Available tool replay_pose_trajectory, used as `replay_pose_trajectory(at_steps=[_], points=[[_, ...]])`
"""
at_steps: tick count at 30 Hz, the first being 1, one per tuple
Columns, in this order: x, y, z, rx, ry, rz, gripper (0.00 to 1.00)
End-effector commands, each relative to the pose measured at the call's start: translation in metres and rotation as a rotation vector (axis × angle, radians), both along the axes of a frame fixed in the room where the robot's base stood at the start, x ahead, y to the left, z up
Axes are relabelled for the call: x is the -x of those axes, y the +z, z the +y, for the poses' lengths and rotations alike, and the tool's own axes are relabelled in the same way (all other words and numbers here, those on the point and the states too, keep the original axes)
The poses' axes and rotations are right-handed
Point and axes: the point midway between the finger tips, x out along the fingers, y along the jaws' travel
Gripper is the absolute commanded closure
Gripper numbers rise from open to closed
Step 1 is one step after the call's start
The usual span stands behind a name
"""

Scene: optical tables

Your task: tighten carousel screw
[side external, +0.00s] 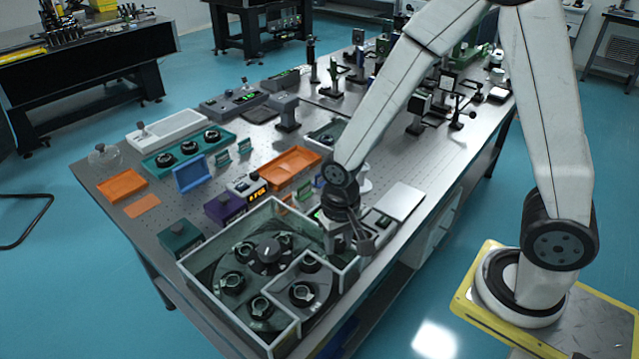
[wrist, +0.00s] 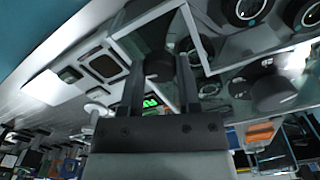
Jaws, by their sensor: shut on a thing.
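The carousel (side external: 213,263) is a dark round plate in a clear-walled, pale-rimmed enclosure (side external: 236,323) at the front of the table. Several dark round holders with pale clips ring its central black knob (side external: 267,250). My gripper (side external: 352,246) is by the enclosure's right back corner, apart from the central knob. In the wrist view my gripper (wrist: 158,72) is shut on a dark cylindrical piece (wrist: 158,65) between its fingers; what it is exactly cannot be told. Part of the carousel shows at the top right there. I cannot make out the screw itself.
Behind the enclosure are a purple box (side external: 224,208) with a lit display, orange trays (side external: 291,167) and a green box (side external: 179,238). A flat white-topped device (side external: 402,201) lies right of my gripper. Optical mounts crowd the table's far end.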

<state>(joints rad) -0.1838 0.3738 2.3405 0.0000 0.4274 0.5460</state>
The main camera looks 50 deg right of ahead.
Motion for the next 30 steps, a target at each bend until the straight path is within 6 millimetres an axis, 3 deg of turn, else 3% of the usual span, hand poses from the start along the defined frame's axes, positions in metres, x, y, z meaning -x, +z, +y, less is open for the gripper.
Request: replay_pose_trajectory(at_steps=[30], points=[[-0.0006,0.0008,0.0006,0.000,0.966,-0.001,1.00]])
